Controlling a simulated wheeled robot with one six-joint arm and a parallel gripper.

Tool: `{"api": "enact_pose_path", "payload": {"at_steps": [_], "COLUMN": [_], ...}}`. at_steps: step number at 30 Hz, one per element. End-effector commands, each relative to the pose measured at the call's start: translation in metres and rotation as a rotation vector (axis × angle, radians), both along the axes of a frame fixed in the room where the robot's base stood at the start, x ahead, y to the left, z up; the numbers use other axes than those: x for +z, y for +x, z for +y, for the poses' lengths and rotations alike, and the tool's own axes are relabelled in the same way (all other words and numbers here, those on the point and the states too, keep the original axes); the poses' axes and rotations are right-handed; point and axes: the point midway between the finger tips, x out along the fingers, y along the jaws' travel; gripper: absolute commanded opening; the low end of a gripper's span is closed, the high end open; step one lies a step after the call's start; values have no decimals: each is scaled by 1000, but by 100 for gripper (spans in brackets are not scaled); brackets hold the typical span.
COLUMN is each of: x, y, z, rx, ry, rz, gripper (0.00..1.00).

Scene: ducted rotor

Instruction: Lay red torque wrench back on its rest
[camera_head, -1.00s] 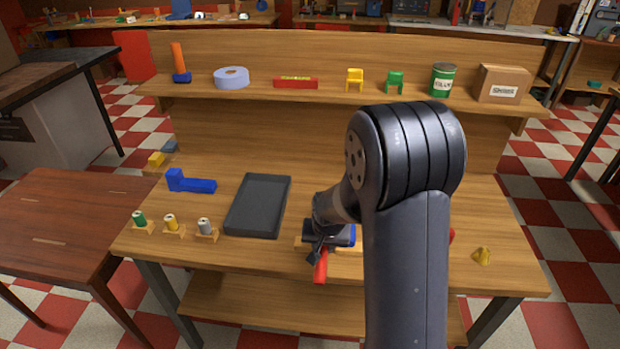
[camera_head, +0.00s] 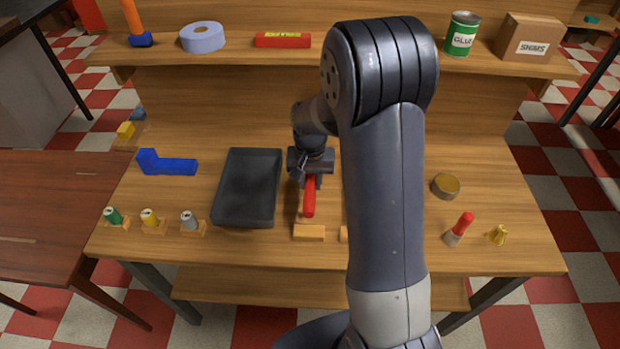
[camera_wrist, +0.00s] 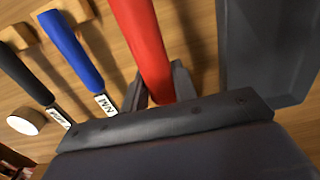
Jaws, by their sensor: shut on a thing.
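My gripper (camera_head: 310,182) is shut on the red torque wrench (camera_head: 309,198), just right of the dark tray. Its red handle points toward the front of the bench, and my gripper hides its other end. A wooden rest block (camera_head: 309,232) lies in front of the handle's end, with no red wrench on it. In the wrist view the red handle (camera_wrist: 143,45) passes between my fingers (camera_wrist: 160,88). Blue-handled (camera_wrist: 70,48) and dark-handled (camera_wrist: 25,72) wrenches lie beside it, near wooden blocks. I cannot tell how high the red wrench is above the bench.
A dark tray (camera_head: 247,188) lies just left of my gripper. A blue block-like piece (camera_head: 167,164) and several spools (camera_head: 150,218) are farther left. A red-handled brush (camera_head: 460,229), a round tin (camera_head: 446,186) and a yellow piece (camera_head: 497,235) are at the right. A shelf (camera_head: 240,58) runs behind.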

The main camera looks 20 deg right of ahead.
Motion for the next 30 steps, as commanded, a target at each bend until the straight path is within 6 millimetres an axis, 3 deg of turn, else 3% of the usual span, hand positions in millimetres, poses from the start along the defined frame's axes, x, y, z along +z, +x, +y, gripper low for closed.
{"api": "enact_pose_path", "payload": {"at_steps": [5, 21, 30], "x": [-4, -54, -56], "y": [1, 1, 1], "z": [0, 0, 0], "rx": [3, 3, 3], "ry": [-1, -1, -1], "rz": [-2, -3, -3], "gripper": [0, 0, 0]}}
